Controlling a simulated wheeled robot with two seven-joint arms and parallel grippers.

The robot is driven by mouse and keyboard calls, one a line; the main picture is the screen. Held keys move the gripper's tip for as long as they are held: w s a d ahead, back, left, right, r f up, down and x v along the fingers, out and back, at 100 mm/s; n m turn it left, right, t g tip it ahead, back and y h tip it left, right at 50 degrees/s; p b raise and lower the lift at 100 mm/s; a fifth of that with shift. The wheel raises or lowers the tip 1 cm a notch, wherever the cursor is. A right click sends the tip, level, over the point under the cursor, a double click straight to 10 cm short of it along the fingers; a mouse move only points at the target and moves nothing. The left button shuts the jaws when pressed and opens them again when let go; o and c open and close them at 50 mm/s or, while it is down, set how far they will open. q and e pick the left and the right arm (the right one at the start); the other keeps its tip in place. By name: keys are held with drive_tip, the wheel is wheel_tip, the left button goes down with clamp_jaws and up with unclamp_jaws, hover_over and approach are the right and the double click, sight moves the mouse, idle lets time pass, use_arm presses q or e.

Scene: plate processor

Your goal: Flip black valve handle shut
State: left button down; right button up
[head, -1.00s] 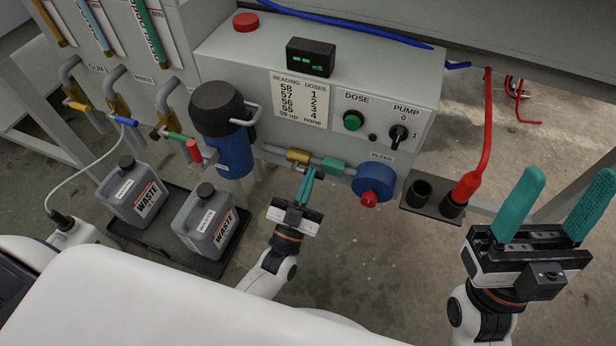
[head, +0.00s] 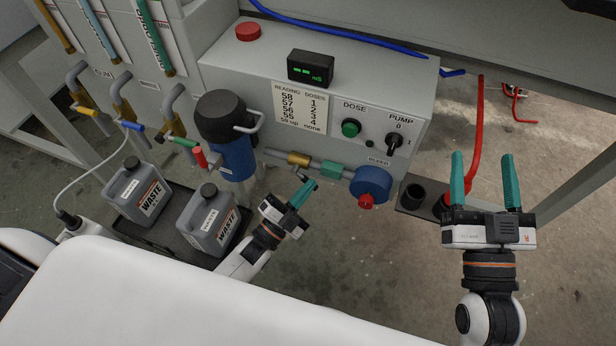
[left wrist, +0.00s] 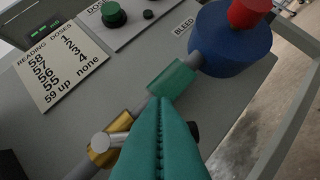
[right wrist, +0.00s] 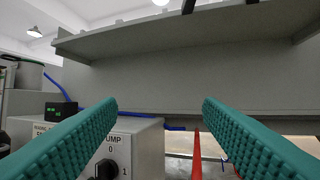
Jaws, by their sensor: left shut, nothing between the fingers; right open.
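A brass valve (head: 298,158) sits on the grey pipe along the front of the grey machine; it also shows in the left wrist view (left wrist: 122,124). A silver stem (left wrist: 103,146) sticks out from it. A black end of the handle (left wrist: 195,131) shows just right of my fingers; the handle's middle is hidden behind them. My left gripper (head: 314,184) is shut and empty, its tips just below the pipe, close to the handle. Whether they touch it I cannot tell. My right gripper (head: 482,155) is open and empty, off to the right near the holder.
A teal fitting (head: 331,170) and blue bleed unit (head: 371,184) with a red knob lie right of the valve. A blue-and-black canister (head: 234,156) and grey waste jugs (head: 208,222) stand left. A black holder (head: 413,195) and red hose (head: 476,140) are near my right gripper.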

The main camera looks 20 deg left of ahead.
wheel_tip(320, 180, down, 10)
drive_tip(key=d+r+g+h+p, duration=0.1)
drive_tip(key=d+g+h+p, duration=0.15)
drive_tip(key=g, duration=0.45)
use_arm(q)
drive_tip(key=shift+a+f+m+g+p, duration=0.4)
drive_tip(key=shift+m+g, duration=0.45)
drive_tip(key=shift+m, duration=0.8)
drive_tip(key=shift+a+f+m+g+p, duration=0.25)
drive_tip(key=shift+a+m+g+p, duration=0.5)
drive_tip(key=shift+m, duration=0.95)
drive_tip(key=shift+a+f+m+g+p, duration=0.35)
drive_tip(key=shift+m+g, duration=0.65)
drive_tip(key=shift+m, duration=0.65)
use_arm(e)
drive_tip(key=s+d+f+g+h, duration=0.2)
drive_tip(key=s+d+f+g, duration=0.1)
drive_tip(key=s+f+g, duration=0.5)
drive_tip(key=shift+s+d+f+m+g, duration=0.2)
drive_tip(key=shift+s+f+m+g, duration=0.25)
drive_tip(key=shift+s, duration=1.1)
use_arm(q)
drive_tip(key=shift+w+d, duration=0.1)
